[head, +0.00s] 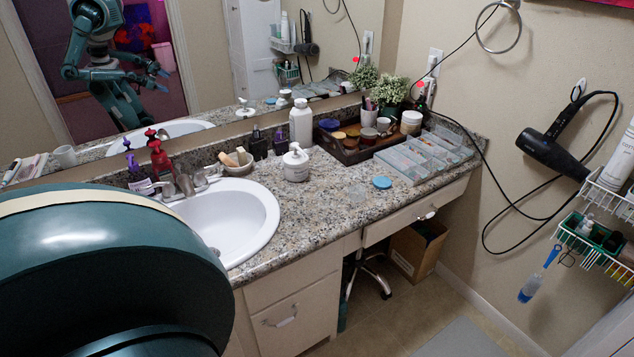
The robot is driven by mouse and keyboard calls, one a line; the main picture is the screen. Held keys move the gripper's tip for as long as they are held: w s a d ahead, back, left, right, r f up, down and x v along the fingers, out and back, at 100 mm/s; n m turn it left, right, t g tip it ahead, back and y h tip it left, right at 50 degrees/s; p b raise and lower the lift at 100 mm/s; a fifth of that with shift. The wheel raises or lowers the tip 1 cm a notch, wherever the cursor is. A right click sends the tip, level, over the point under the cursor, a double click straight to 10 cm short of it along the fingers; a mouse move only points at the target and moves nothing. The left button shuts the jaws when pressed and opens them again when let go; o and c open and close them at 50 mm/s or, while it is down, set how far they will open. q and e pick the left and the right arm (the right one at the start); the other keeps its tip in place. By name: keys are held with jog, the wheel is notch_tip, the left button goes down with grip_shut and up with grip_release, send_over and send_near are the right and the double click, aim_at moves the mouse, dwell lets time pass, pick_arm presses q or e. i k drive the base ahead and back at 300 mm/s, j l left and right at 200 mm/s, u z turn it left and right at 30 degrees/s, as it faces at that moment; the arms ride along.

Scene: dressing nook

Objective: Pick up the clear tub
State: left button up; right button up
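A small, see-through shape that looks like the clear tub (357,192) stands on the granite counter, right of the sink and left of a round blue lid (382,182). Its outline is faint against the speckled stone, so I cannot tell its exact shape or whether anything is in it. Neither of my grippers shows directly. My arms show only as a small reflection in the mirror, too small to tell the state of the grippers. A large dark green part of my own body fills the lower left.
A white pump bottle (296,164) stands left of the tub. A compartmented clear organizer (424,156) and a wooden tray (351,152) with jars lie behind and right. The sink (226,218) is at left. The counter (318,228) in front of the tub is clear.

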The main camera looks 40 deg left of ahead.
aim_at(355, 188)
jog(key=u, duration=1.15)
